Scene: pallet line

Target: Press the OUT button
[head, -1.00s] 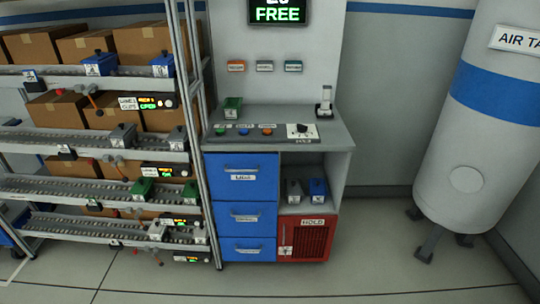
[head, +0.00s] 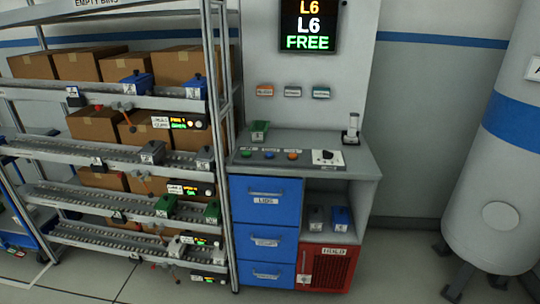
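A row of three round buttons sits on the bench top: a green button (head: 246,153), a blue button (head: 269,154) and an orange button (head: 292,155). Each has a small label behind it that is too small to read, so I cannot tell which one is OUT. To their right is a white plate with a black knob (head: 326,154). Neither of my grippers shows in the head view.
The grey bench (head: 352,158) has blue drawers (head: 265,215) and a red HOLD cage (head: 326,270). A green bin (head: 260,131) stands behind the buttons. A flow rack (head: 228,120) with boxes is left. A display (head: 308,25) reads L6 FREE.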

